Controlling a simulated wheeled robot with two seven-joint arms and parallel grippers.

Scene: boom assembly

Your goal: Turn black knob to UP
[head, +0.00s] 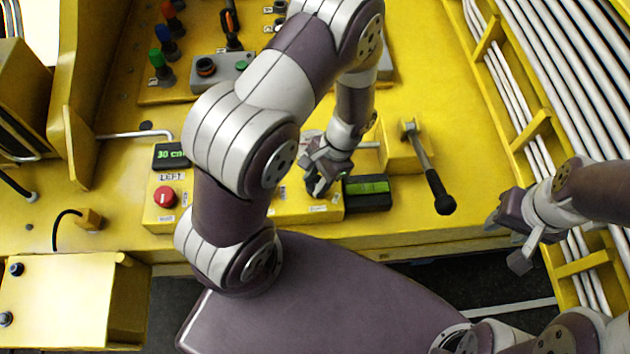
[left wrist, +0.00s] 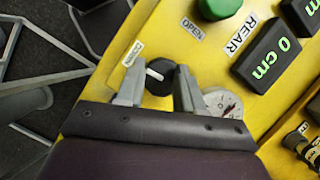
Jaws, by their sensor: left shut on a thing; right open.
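The black knob (left wrist: 158,78) is round with a white pointer line and sits on the yellow panel in the left wrist view. Its pointer slants across its face. My left gripper (left wrist: 155,90) has one finger on each side of the knob and is shut on it; it also shows in the head view (head: 318,184), over the front of the panel. There the gripper hides the knob. A small white label (left wrist: 132,53) lies beside the knob, too small to read surely. My right gripper (head: 510,232) is open and empty at the right, away from the panel.
A gauge (left wrist: 223,103) is close to the left gripper's right finger. A green button (left wrist: 218,6) and a REAR display reading 0 cm (left wrist: 268,54) are farther up the panel. A black-handled lever (head: 433,178) and a red button (head: 165,197) are on the panel.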

